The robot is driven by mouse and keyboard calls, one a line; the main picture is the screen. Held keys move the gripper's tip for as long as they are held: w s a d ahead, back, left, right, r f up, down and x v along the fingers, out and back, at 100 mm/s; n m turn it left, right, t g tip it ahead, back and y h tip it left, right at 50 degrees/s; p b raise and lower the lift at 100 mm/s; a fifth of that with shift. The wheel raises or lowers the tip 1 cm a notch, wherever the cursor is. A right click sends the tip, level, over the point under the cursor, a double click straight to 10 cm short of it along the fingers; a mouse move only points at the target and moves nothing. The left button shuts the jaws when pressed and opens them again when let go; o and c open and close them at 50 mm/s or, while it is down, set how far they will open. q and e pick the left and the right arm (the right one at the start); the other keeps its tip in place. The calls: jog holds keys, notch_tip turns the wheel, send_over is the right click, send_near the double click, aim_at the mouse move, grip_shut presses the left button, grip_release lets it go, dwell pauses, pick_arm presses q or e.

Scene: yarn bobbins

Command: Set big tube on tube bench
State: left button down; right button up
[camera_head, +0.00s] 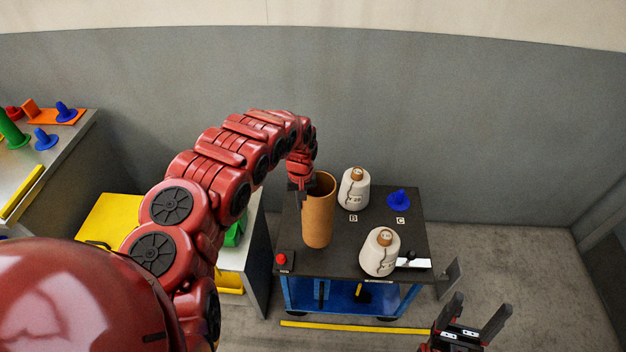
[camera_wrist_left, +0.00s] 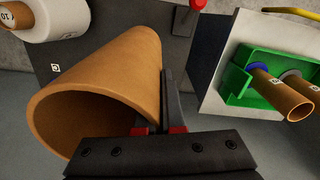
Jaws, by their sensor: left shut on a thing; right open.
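The big tube (camera_head: 318,215), a wide brown cardboard cylinder, is upright over the left part of a dark-topped wheeled bench (camera_head: 345,262). I cannot tell whether its base touches the top. My left gripper (camera_head: 304,186) is shut on the tube near its upper rim. In the left wrist view the tube (camera_wrist_left: 110,85) shows its open end, with the gripper (camera_wrist_left: 163,100) at its right side; one finger is partly hidden by the tube. My right gripper (camera_head: 473,322) is open and empty at the lower right, in front of the bench.
Two white yarn bobbins (camera_head: 354,190) (camera_head: 380,254) and a blue peg (camera_head: 398,198) stand on the bench. A red button (camera_head: 281,259) is at its front left corner. A green bin (camera_wrist_left: 246,84) with small tubes sits on the neighbouring white cabinet. Floor right of the bench is clear.

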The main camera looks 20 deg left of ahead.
pick_arm(q)
jog(key=shift+s+a+f, duration=0.1)
jog(key=shift+s+f, duration=0.1)
jog(key=shift+f, duration=0.05)
notch_tip(320, 180, down, 3)
jog(key=shift+f+b, duration=0.1)
jog(key=shift+b, duration=1.1)
